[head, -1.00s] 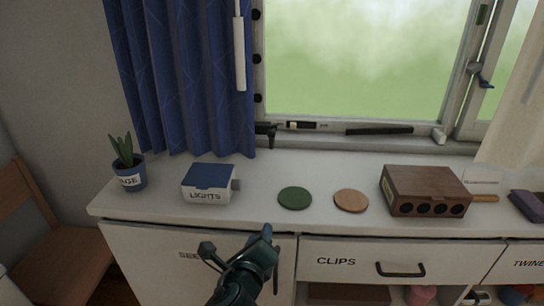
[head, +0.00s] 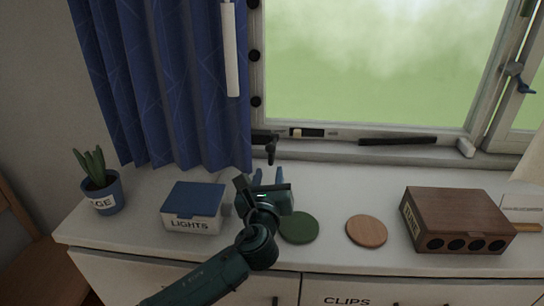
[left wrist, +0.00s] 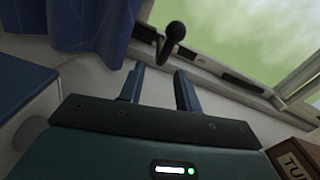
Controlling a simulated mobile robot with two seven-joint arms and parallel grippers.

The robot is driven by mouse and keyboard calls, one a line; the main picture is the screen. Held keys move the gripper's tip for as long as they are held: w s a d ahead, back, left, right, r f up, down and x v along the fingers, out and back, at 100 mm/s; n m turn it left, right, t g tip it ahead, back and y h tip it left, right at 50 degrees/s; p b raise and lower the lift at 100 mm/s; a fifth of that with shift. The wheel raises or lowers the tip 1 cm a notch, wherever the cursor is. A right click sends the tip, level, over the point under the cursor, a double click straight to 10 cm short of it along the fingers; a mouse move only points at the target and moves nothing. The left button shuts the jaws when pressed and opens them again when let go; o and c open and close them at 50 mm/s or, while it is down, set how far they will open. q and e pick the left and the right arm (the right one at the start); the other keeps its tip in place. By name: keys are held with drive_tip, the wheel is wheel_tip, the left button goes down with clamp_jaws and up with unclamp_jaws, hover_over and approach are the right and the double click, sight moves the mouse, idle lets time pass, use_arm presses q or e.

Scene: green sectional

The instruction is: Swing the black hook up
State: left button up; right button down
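A black hook (head: 269,148) with a rounded end hangs at the lower left corner of the window frame, beside the curtain's edge. It shows large in the left wrist view (left wrist: 173,36), its knob beyond my fingertips. My left gripper (head: 267,174) is over the counter, just below and in front of the hook. In the left wrist view its two fingers (left wrist: 160,78) are apart with nothing between them, pointing toward the hook and not visibly touching it. My right gripper is not in view.
A blue curtain (head: 165,80) hangs left of the hook. On the counter stand a blue-lidded LIGHTS box (head: 193,207), a green disc (head: 299,228), a tan disc (head: 366,230), a brown box (head: 458,217) and a potted plant (head: 102,190). A black bar (head: 398,141) lies along the sill.

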sight(272, 158)
use_arm(q)
drive_tip(key=w, duration=0.8)
drive_tip(key=shift+w, duration=0.1)
drive_tip(key=shift+c, duration=0.4)
clamp_jaws()
